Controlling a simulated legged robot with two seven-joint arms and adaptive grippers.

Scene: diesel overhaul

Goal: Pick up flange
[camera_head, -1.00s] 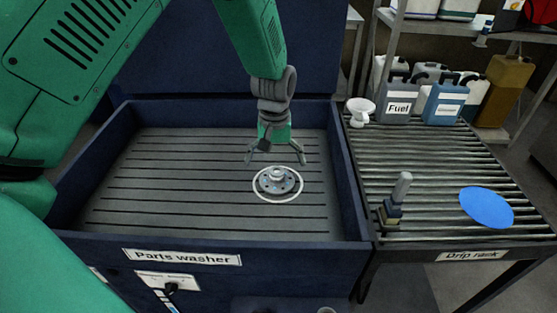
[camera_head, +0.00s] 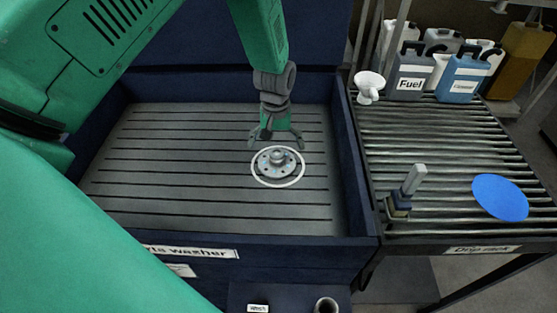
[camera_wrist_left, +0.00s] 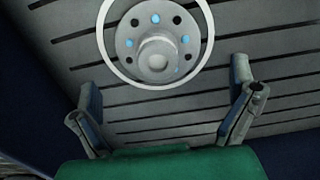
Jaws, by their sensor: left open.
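The flange (camera_head: 277,163) is a round grey metal disc with a raised hub and several bolt holes. It lies on the slatted floor of the parts washer (camera_head: 180,212), inside a white ring (camera_head: 262,182). My left gripper (camera_head: 277,146) is open and empty, just above and behind the flange in the head view. In the left wrist view the flange (camera_wrist_left: 157,38) is at the top centre, ahead of the spread fingers (camera_wrist_left: 162,110) and not between them. My right gripper is not in view.
The washer's walls surround the floor. At right, the drip rack (camera_head: 440,150) holds a white funnel (camera_head: 369,84), a fuel can (camera_head: 410,75), a blue container (camera_head: 465,78), a brush-like tool (camera_head: 408,190) and a blue disc (camera_head: 500,198). The washer floor left of the flange is clear.

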